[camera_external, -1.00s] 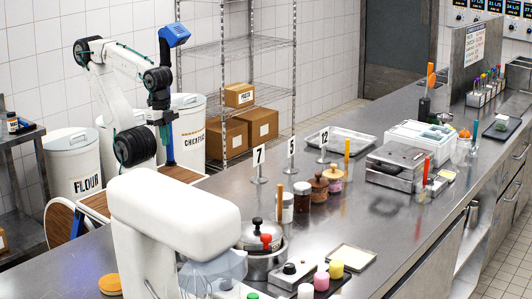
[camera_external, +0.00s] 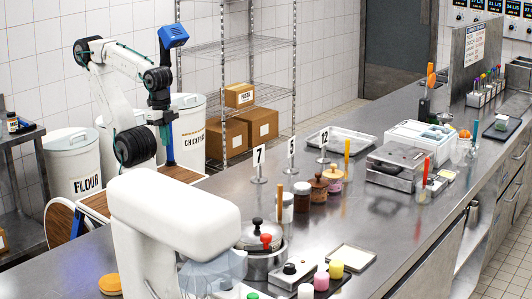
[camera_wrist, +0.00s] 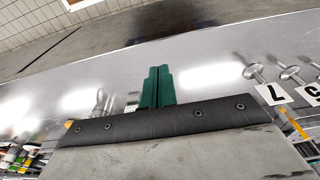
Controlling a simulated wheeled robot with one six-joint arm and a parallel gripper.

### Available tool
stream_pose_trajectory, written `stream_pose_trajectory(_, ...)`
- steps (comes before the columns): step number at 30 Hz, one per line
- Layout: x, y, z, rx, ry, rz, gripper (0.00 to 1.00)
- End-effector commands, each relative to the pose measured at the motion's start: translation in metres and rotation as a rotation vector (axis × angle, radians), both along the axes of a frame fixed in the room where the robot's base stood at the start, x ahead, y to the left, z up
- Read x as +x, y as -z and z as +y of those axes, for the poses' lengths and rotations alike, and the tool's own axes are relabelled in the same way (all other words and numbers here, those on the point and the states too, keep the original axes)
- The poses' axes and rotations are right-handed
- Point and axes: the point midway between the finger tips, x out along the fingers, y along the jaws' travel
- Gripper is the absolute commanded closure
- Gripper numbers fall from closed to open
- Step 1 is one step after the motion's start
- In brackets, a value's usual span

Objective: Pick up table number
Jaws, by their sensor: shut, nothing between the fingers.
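Three table number stands are in a row on the steel counter: number 7 (camera_external: 258,157), number 5 (camera_external: 291,147) and number 12 (camera_external: 323,139). Each is a white card with black figures on a thin metal post with a round base. In the wrist view, number 7 (camera_wrist: 272,95) and part of number 5 (camera_wrist: 312,91) show at the right edge. My gripper (camera_wrist: 155,72) has dark green fingers pressed together, with nothing between them. It is apart from the stands, which lie to its right in that view.
Lidded jars (camera_external: 318,189) stand in front of the stands. A pot (camera_external: 262,260) and a white mixer (camera_external: 175,215) are nearer the camera. A metal tray (camera_external: 350,141) and a press (camera_external: 395,168) are beyond. The counter right of the jars is fairly clear.

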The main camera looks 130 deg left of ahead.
Motion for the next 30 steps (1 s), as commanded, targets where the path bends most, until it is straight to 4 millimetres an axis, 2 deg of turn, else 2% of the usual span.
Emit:
stream_pose_trajectory(1,0.0,0.0,0.0,0.0,0.0,0.0,0.89)
stream_pose_trajectory(6,0.0,0.0,0.0,0.0,0.0,0.0,0.42)
stream_pose_trajectory(8,0.0,0.0,0.0,0.0,0.0,0.0,0.25)
stream_pose_trajectory(9,0.0,0.0,0.0,0.0,0.0,0.0,0.2)
stream_pose_trajectory(17,0.0,0.0,0.001,0.0,-0.003,0.0,0.2)
stream_pose_trajectory(20,0.002,0.004,0.007,0.0,-0.038,0.022,0.2)
stream_pose_trajectory(23,0.012,0.011,0.022,-0.005,-0.111,0.081,0.2)
stream_pose_trajectory(26,0.035,0.012,0.046,-0.013,-0.198,0.134,0.2)
stream_pose_trajectory(30,0.074,0.013,0.092,-0.028,-0.267,0.183,0.2)
